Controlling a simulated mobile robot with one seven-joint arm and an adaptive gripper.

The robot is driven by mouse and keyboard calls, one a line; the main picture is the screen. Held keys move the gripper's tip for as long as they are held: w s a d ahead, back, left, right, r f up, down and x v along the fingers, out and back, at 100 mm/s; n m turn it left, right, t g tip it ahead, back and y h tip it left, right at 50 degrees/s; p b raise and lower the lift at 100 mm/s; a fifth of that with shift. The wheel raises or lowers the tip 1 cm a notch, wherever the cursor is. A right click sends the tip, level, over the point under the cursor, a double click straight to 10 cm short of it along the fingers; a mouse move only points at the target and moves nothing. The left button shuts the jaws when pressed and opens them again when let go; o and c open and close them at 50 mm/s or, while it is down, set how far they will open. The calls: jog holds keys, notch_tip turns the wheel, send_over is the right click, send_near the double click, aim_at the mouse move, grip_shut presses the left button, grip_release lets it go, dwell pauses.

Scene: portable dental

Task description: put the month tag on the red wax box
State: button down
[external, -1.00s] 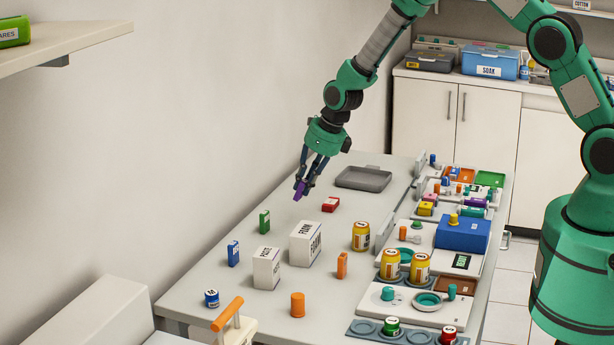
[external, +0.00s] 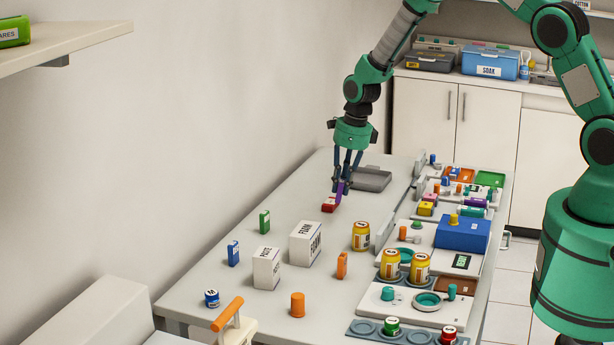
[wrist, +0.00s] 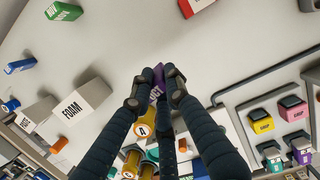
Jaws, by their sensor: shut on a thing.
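The month tag is a small purple piece (external: 340,190); in the wrist view it shows as a purple piece with white lettering (wrist: 156,92), partly hidden by the fingers. My gripper (external: 343,185) is shut on it and holds it upright beside and above the red wax box. The red wax box (external: 328,204) lies on the table; its right end is close to the tag. I cannot tell whether they touch.
A grey tray (external: 372,180) lies behind my gripper. White FOAM (external: 305,244) and other white cartons (external: 266,268), a green box (external: 264,222) and a yellow jar (external: 361,236) stand nearer the front. Organisers with a blue box (external: 463,233) line the right. Table left of the red box is clear.

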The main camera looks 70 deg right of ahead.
jog(key=s+d+n+g+p, duration=0.1)
jog(key=s+d+n, duration=0.1)
jog(key=s+d, duration=0.3)
jog(key=s, duration=0.2)
jog(key=shift+s+d+f+g, duration=0.2)
jog(key=shift+s+f+g, duration=0.15)
jog(key=shift+g, duration=0.05)
send_over(331, 200)
jog(key=shift+a+f, duration=0.2)
jog(key=shift+f, duration=0.55)
jog(key=shift+f, duration=0.1)
jog(key=shift+f+p, duration=0.3)
jog(key=shift+f, duration=1.35)
jog(key=shift+f, duration=0.2)
